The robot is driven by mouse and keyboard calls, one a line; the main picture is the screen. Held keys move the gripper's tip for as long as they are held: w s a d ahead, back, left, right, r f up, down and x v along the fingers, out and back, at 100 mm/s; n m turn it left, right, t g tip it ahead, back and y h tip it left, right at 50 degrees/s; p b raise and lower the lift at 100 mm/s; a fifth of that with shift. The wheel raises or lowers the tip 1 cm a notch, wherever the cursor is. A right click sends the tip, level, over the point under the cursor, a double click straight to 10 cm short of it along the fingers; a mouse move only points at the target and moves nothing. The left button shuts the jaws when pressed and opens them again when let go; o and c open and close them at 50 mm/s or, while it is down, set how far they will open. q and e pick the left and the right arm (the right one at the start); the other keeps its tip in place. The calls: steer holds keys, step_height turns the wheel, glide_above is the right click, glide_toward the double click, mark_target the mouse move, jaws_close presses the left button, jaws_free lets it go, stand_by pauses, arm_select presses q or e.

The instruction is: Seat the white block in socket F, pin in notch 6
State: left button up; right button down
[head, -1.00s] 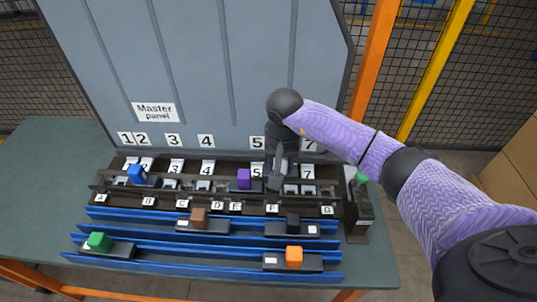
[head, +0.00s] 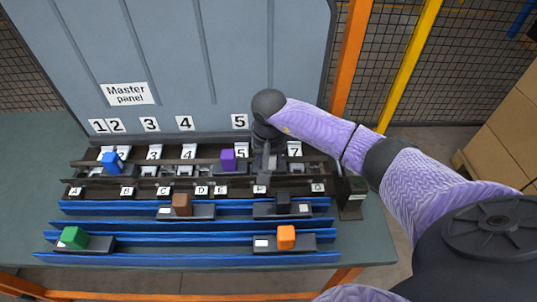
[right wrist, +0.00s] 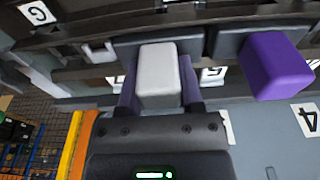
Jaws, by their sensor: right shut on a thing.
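My right gripper (head: 266,167) is at the rack, just behind label F (head: 261,190), between numbers 5 and 7. In the right wrist view my right gripper (right wrist: 158,92) is shut on the white block (right wrist: 158,72), one finger on each side. The block's dark base lies close to the dark rack parts; I cannot tell if it is fully down in socket F. Its pin and notch 6 are hidden. In the head view my gripper hides the white block. My left gripper is not in view.
A purple block (head: 228,159) stands beside my gripper, near number 5; it also shows in the wrist view (right wrist: 272,66). A blue block (head: 112,162) is at the rack's left. Brown (head: 182,204), black (head: 283,202), green (head: 74,237) and orange (head: 286,237) blocks sit on the blue rails in front.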

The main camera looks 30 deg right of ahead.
steer(key=shift+c, duration=0.8)
jaws_free()
steer(key=r, duration=0.3)
steer(key=r+p, duration=0.1)
steer(key=r, duration=0.2)
steer(key=s+r+p, duration=0.1)
steer(key=r, duration=0.2)
steer(key=shift+a+r, duration=0.25)
steer(key=shift+r, duration=0.2)
